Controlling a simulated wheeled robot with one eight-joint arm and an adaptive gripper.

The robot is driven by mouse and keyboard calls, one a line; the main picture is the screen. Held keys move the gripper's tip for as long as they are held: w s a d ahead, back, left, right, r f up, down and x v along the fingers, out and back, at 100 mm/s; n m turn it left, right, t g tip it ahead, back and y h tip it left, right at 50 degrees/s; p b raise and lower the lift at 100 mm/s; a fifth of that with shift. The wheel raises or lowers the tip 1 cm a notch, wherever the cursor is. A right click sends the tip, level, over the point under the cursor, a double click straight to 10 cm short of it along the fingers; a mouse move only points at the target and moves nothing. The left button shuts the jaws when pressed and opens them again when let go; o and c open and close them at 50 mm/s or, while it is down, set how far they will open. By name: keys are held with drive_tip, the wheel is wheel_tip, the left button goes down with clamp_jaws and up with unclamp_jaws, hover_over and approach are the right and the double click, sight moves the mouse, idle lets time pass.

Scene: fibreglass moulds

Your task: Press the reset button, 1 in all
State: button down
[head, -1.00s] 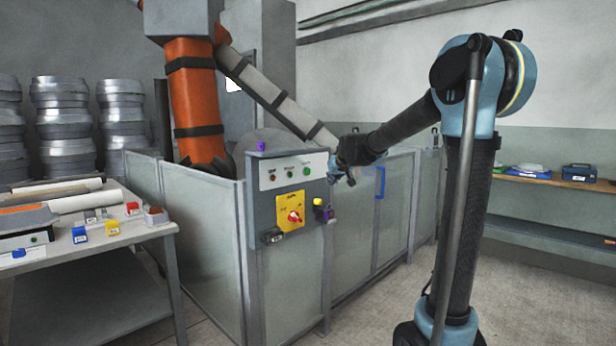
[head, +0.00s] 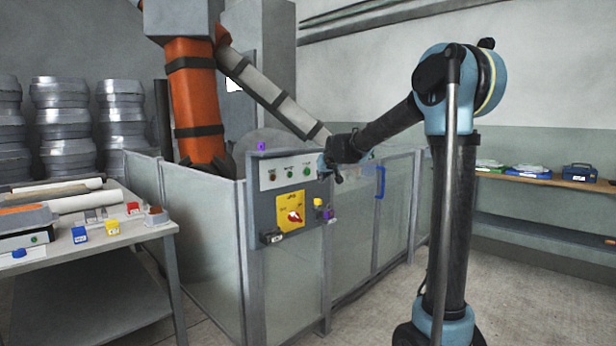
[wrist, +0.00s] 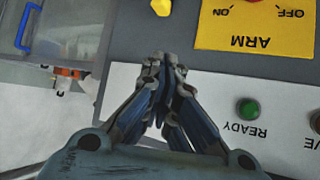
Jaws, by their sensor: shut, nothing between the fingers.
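The grey control panel (head: 257,215) stands at the corner of the fenced cell. I can read no reset label; a small yellow button (head: 318,202) sits at its right edge and also shows in the wrist view (wrist: 162,7). The yellow ARM plate (head: 284,207) with a red knob (head: 294,216) is left of it. A white strip (wrist: 212,91) carries a green READY lamp (wrist: 248,109). My gripper (wrist: 160,66) is shut and empty in front of the panel, over the strip's end. In the head view my gripper (head: 325,164) is beside the panel's upper right. Contact cannot be told.
A dark padlock-like item (head: 271,237) and a purple item (head: 330,215) are on the panel. A blue handle (head: 380,182) is on the fence behind. A cluttered table (head: 100,240) stands left, a wooden shelf (head: 560,183) right. The floor at front right is clear.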

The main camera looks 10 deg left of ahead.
drive_tip(key=shift+w+a, duration=0.55)
drive_tip(key=shift+a, duration=0.2)
drive_tip(key=shift+w+a, duration=0.55)
drive_tip(key=shift+a, duration=0.15)
drive_tip(key=shift+a, duration=0.15)
idle(0.4)
drive_tip(key=shift+w+a, duration=0.15)
drive_tip(key=shift+a, duration=0.05)
drive_tip(key=shift+w+a, duration=0.25)
drive_tip(key=shift+a, duration=0.05)
idle(1.0)
idle(0.3)
drive_tip(key=shift+s+d, duration=0.5)
drive_tip(key=shift+d, duration=0.15)
drive_tip(key=shift+s+d, duration=0.8)
drive_tip(key=shift+d, duration=0.2)
drive_tip(key=shift+s+d, duration=0.75)
drive_tip(key=shift+d, duration=0.2)
